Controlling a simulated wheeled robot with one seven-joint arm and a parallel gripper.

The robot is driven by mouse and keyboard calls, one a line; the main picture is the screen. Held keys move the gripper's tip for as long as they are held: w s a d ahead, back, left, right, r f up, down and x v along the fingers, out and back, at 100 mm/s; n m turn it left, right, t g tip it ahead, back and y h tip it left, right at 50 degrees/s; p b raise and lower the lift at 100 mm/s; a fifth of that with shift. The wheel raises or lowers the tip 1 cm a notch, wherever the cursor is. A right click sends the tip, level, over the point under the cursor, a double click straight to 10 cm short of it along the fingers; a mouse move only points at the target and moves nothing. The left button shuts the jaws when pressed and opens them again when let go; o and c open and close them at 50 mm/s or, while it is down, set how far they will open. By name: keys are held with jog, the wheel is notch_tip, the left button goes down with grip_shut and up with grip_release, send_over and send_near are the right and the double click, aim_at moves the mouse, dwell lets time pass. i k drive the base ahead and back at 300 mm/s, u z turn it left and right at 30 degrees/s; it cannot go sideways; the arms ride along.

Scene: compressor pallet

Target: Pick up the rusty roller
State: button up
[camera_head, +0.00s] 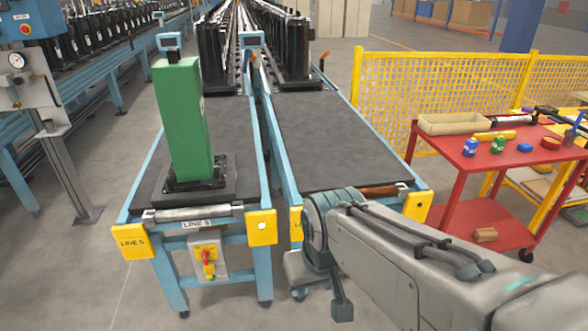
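The rusty roller (380,191) is a reddish-brown cylinder lying across the near end of the right conveyor (330,135). My arm passes in front of it, so its left part is hidden. A similar but pale grey roller (195,213) lies across the near end of the left conveyor. My arm reaches in from the lower right. What seems to be my gripper (342,308) hangs down below the arm's end, in front of the right conveyor's frame and lower than the rusty roller. It looks apart from the roller, and its fingers are too unclear to read.
A tall green block (182,115) stands on a dark base on the left conveyor. A red cart (455,160) with a tray, cans and tools stands right, before a yellow mesh fence (430,95). A control stand (50,120) is left. The right conveyor's near belt is clear.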

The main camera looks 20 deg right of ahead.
aim_at(373, 192)
jog(key=u, duration=0.05)
jog(key=i, duration=0.9)
jog(key=z, duration=0.9)
jog(key=i, duration=0.6)
jog(key=z, duration=0.55)
